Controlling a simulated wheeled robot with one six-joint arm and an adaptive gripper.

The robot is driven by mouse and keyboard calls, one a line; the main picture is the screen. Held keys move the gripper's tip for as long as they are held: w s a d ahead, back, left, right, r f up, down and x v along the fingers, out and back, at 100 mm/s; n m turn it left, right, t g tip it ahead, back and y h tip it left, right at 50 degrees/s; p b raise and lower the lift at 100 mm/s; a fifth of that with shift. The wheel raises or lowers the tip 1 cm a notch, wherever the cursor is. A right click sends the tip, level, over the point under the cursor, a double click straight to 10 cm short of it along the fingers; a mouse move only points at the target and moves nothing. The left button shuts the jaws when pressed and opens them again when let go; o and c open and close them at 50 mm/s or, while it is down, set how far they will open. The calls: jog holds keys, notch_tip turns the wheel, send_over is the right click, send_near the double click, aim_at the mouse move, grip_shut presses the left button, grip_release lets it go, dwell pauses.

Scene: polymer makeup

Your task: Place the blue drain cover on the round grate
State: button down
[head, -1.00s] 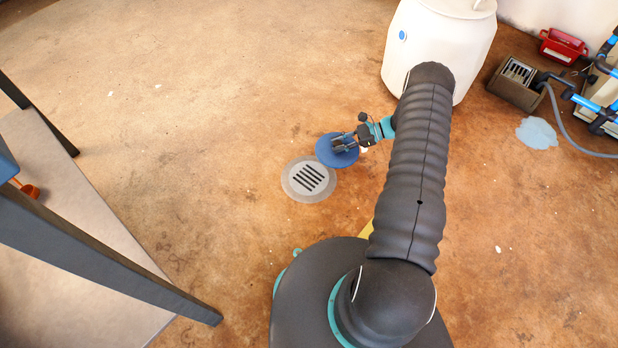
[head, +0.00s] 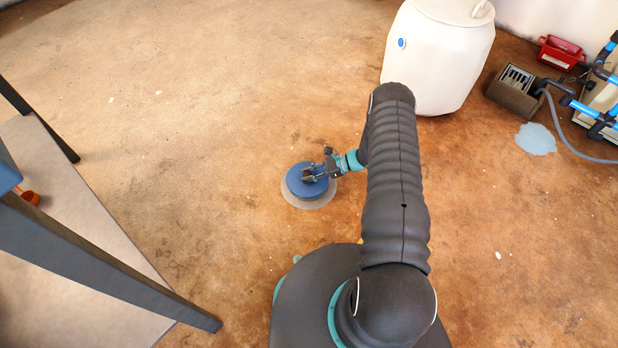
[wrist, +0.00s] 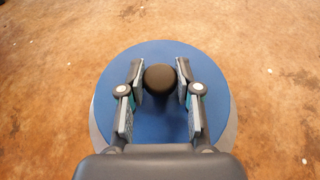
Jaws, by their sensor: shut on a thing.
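The blue drain cover (head: 301,183) is a round disc with a dark knob (wrist: 160,80) at its middle. My gripper (head: 312,174) is shut on this knob, with one finger on each side of it in the wrist view (wrist: 160,82). The cover lies over most of the round grate (head: 312,204) in the head view and hides its slots. A pale grey rim of the grate (wrist: 230,133) shows at the lower left and lower right of the cover in the wrist view. I cannot tell whether the cover touches the grate.
A large white barrel (head: 440,55) stands at the back. A grey box (head: 515,90), a red container (head: 561,52) and blue pipes (head: 590,108) are at the right, near a light blue puddle (head: 536,138). A table (head: 80,225) fills the left. The brown floor around the grate is clear.

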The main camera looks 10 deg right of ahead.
jog(key=shift+f, duration=1.3)
jog(key=shift+f+b, duration=0.2)
jog(key=shift+b, duration=0.15)
jog(key=c, duration=0.8)
grip_release()
jog(key=shift+r, duration=0.2)
